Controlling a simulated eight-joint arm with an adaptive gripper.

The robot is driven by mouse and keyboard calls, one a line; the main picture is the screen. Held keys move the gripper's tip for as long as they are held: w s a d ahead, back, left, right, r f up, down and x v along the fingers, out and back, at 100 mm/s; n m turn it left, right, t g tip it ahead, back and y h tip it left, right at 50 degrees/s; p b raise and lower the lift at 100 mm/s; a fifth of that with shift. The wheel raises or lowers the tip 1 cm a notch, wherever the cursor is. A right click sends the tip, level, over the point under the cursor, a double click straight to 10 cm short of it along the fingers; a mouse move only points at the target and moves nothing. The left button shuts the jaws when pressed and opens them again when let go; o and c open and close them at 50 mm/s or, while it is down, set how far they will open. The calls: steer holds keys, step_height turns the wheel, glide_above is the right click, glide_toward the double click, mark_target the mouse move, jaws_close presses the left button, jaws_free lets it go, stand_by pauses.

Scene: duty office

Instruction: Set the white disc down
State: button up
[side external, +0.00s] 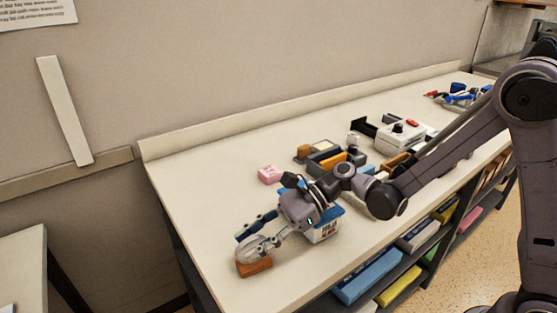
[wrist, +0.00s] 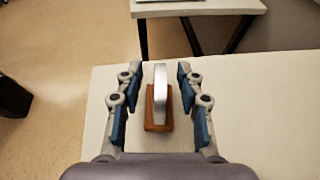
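The white disc (wrist: 160,88) stands upright on edge in a brown wooden block (wrist: 158,127) near the end of the table. In the side external view the disc (side external: 249,248) looks pale grey, with the block (side external: 256,268) under it. My gripper (wrist: 157,92) is open, with one pair of blue-padded fingers on each side of the disc. A gap shows between the disc and the pads on both sides. In the side external view my gripper (side external: 260,235) partly covers the disc.
A white and blue box (side external: 325,232) stands close beside my gripper. A pink block (side external: 270,174), a grey organiser (side external: 322,161) and a white device with a red button (side external: 400,137) lie farther along. The table (side external: 195,200) is bare toward the wall.

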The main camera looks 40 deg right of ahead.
steer(key=shift+a+f, duration=0.1)
steer(key=shift+a, duration=0.05)
jaws_close()
